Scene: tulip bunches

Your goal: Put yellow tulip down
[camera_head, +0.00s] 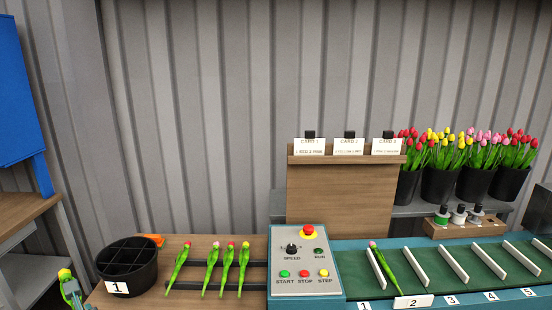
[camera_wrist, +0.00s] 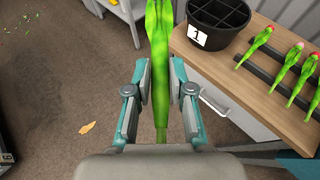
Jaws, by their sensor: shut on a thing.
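My gripper (camera_wrist: 160,72) is shut on the green stem of a tulip (camera_wrist: 160,40) in the wrist view. In the head view the held tulip's yellow bloom (camera_head: 65,273) shows at the lower left edge, above my gripper (camera_head: 72,290), left of the table. In the wrist view the bloom is cut off at the top. The held tulip is over the floor, apart from the table and the black bucket. The black divided bucket (camera_head: 113,272), labelled 1, stands on the table's left end; its visible compartments look empty. It also shows in the wrist view (camera_wrist: 213,46).
Several tulips lie on a dark rack (camera_head: 258,277) on the wooden table (camera_head: 203,242). The control box (camera_head: 303,262) stands right of them. A pink-headed tulip (camera_head: 388,274) lies on the green conveyor (camera_head: 430,257) between white dividers. Full flower buckets (camera_head: 439,186) stand behind.

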